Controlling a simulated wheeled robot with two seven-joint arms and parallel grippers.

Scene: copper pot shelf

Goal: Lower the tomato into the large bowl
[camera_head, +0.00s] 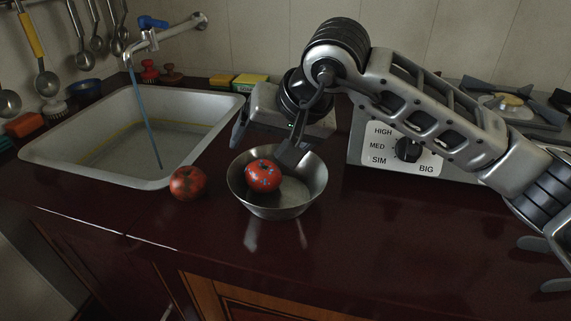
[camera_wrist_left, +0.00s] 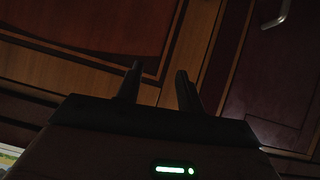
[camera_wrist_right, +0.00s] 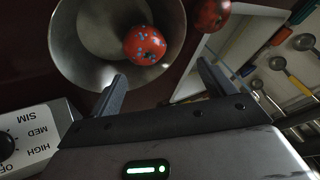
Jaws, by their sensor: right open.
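A red tomato with blue spots (camera_head: 263,175) rests inside the large metal bowl (camera_head: 291,205), against its left side in the head view. The right wrist view also shows this tomato (camera_wrist_right: 145,45) in the bowl (camera_wrist_right: 85,45). My right gripper (camera_head: 264,147) is open and empty above the far side of the bowl, with its fingers apart from the tomato. A second, darker-patched red tomato (camera_head: 188,183) sits on the counter left of the bowl. My left gripper (camera_wrist_left: 157,82) shows only in its wrist view, fingers apart and empty, facing wooden cabinet fronts.
A sink (camera_head: 150,183) with a faucet (camera_head: 160,38) lies to the left. A stove unit with a knob (camera_head: 408,149) stands right of the bowl. Sponges (camera_head: 250,80) lie behind the gripper. Utensils hang at upper left. The dark red counter (camera_head: 400,235) is clear at front right.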

